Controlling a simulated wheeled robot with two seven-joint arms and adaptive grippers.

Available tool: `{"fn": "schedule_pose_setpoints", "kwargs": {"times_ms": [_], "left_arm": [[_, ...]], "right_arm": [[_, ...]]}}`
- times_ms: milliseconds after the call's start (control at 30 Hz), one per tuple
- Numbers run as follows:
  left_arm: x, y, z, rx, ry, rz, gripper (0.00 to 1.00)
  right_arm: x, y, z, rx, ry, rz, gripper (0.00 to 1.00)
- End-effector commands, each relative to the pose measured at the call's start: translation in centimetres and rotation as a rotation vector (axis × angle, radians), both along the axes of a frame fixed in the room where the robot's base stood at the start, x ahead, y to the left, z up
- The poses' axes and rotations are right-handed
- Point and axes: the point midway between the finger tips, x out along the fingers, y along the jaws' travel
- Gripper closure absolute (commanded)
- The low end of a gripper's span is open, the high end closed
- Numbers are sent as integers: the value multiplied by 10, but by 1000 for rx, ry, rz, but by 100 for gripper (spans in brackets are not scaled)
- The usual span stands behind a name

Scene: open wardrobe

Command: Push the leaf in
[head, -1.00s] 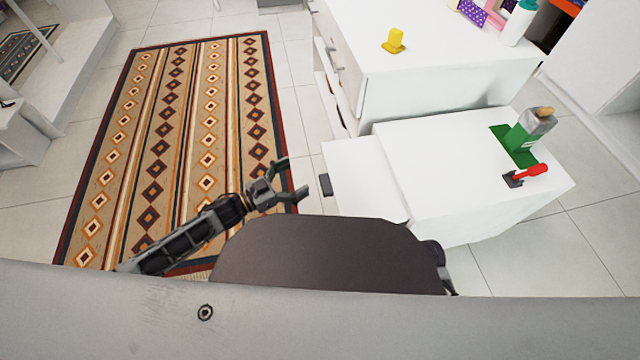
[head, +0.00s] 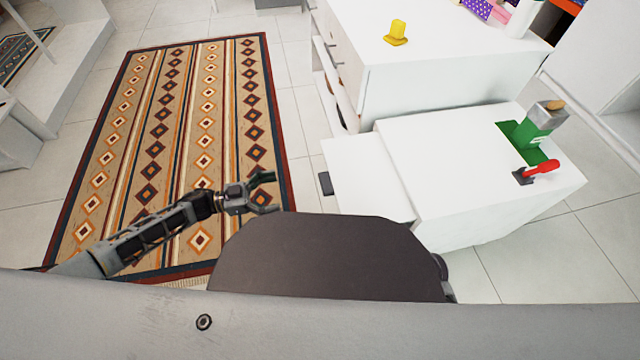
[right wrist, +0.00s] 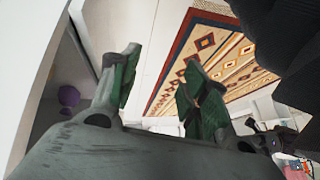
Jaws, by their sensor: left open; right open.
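The leaf (head: 365,178) is a flat white panel that sticks out to the left from the low white cabinet (head: 450,165). A small dark handle (head: 325,184) is on its left end. My left gripper (head: 270,193) is open and empty, left of the handle and apart from it, above the rug's right edge. My right gripper (right wrist: 160,75) shows only in the right wrist view, with its green-padded fingers spread and nothing between them. The leaf's near edge is close to my dark base in the picture.
A taller white drawer unit (head: 440,50) with a yellow object (head: 397,32) stands behind. A green-and-grey bottle (head: 540,122) and a red-handled tool (head: 538,172) are on the low cabinet. A patterned rug (head: 180,140) covers the floor at left.

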Motion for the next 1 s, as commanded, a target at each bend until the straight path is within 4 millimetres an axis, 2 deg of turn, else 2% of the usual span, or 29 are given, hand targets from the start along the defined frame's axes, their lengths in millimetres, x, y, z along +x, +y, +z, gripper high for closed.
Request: {"fn": "schedule_pose_setpoints", "kwargs": {"times_ms": [267,467,767,1000], "left_arm": [[1,-4,0,-1,0,1,7],[5,-18,0,-2,-1,0,7],[14,-54,0,-2,-3,0,7],[23,-85,0,-4,-2,0,7]], "right_arm": [[0,0,-2,2,-2,-2,54],[0,1,-10,13,-9,-7,54],[5,5,-24,44,-52,-26,54],[1,7,-44,59,-52,-32,54]]}}
